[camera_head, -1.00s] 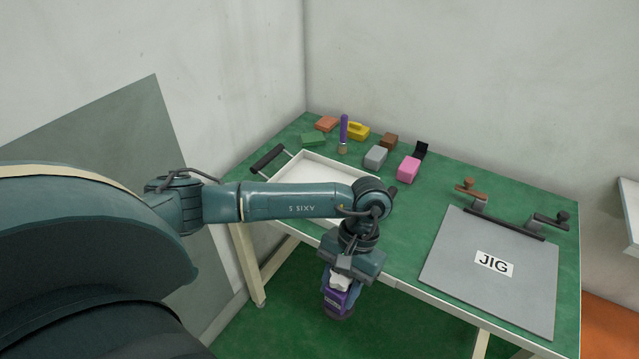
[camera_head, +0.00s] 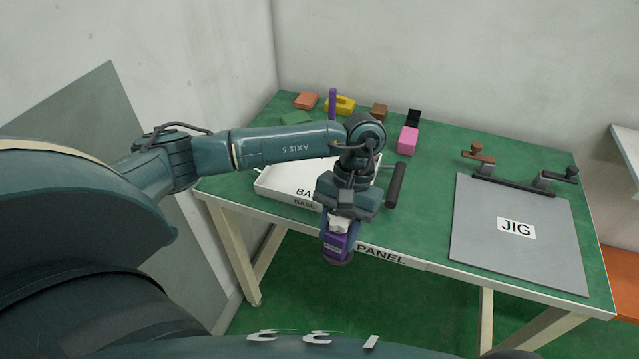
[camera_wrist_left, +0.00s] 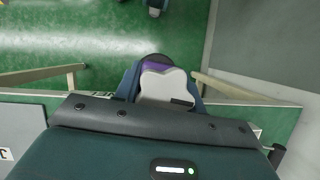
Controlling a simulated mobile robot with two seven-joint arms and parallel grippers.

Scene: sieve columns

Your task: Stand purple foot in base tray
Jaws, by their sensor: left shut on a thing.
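A purple foot (camera_head: 336,245) with a dark round end hangs in my left gripper (camera_head: 339,232), which is shut on it. It is in front of the table's front edge, to the right of the tray's front. In the left wrist view the foot (camera_wrist_left: 155,66) shows only as a purple strip behind a white part between the fingers. The white base tray (camera_head: 275,190) lies on the left part of the green table, with lettering on its front; my left arm hides much of it. My right gripper is not in view.
A grey JIG board (camera_head: 480,235) with clamps lies at the right of the table. Several blocks stand at the back: orange (camera_head: 306,101), yellow (camera_head: 345,108), pink (camera_head: 407,141), and a thin purple post (camera_head: 332,102). A dark tray handle (camera_head: 395,185) rises beside my wrist.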

